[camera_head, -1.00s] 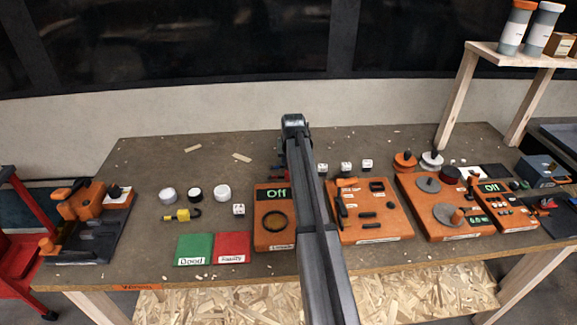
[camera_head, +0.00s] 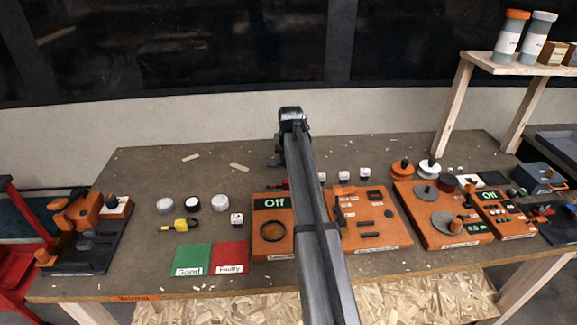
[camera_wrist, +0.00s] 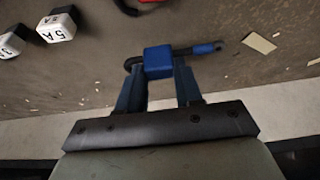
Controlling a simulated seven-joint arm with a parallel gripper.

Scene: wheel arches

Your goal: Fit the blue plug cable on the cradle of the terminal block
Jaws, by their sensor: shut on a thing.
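The blue plug cable (camera_wrist: 158,62) is between the two fingers of my gripper (camera_wrist: 160,80) in the wrist view. Its blue plug body sits at the fingertips, and a black cord runs from it to a slimmer blue end (camera_wrist: 205,48) on the right. My gripper is shut on it, above the back part of the table. In the head view my arm hides most of the gripper and the plug. The orange board with dark slots and fittings (camera_head: 371,238), right of my arm, looks like the terminal block. Its labels are too small to read, and I cannot make out the cradle.
Small white cubes (camera_head: 364,174) stand behind that board. Another orange board (camera_head: 470,239) with discs stands right. A raised wooden shelf (camera_head: 478,60) is at back right.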

